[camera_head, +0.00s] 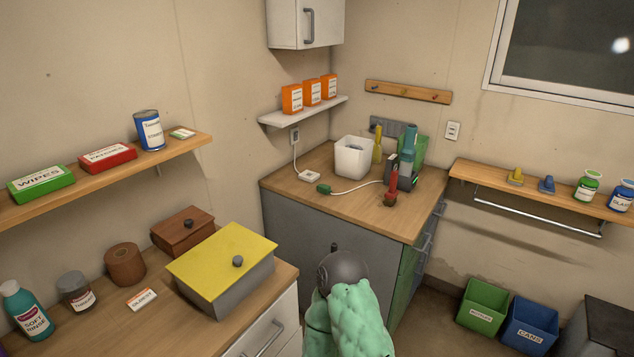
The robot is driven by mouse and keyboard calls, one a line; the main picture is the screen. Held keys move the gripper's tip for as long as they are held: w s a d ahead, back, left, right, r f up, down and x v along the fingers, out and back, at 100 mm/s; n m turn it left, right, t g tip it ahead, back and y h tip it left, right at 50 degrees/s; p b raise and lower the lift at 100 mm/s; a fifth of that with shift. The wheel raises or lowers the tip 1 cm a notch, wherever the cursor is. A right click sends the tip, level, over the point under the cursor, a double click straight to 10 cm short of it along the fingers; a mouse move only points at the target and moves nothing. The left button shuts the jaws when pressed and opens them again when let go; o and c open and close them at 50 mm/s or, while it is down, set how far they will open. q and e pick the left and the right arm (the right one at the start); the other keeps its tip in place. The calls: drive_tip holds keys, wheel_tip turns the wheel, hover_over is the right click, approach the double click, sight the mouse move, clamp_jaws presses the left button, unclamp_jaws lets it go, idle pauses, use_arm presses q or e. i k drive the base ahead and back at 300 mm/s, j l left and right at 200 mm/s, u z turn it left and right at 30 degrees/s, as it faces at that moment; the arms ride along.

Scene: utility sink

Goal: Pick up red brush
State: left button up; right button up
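The red brush (392,183) stands upright near the front right part of the wooden-topped counter (330,205). Its red handle points up and its dark brown lower end rests at the counter top. It is close in front of a grey holder (404,178) with a teal-handled item (408,140) standing at it. I cannot tell whether the brush touches the holder.
A white bin (352,158), a yellow item (377,145) and a green plug with a white cable (324,188) share the counter. A yellow-lidded box (222,265) is on the left worktop.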

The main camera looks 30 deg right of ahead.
sight(391, 195)
drive_tip(key=l+u, duration=0.2)
drive_tip(key=l, duration=0.3)
drive_tip(key=l+u, duration=0.2)
drive_tip(key=l, duration=0.3)
drive_tip(key=l+u, duration=0.2)
drive_tip(key=l, duration=0.25)
drive_tip(key=k+l+u, duration=0.2)
drive_tip(key=l, duration=0.3)
drive_tip(key=l+u, duration=0.2)
drive_tip(key=l, duration=0.25)
drive_tip(key=k+l+u, duration=0.2)
drive_tip(key=l, duration=0.2)
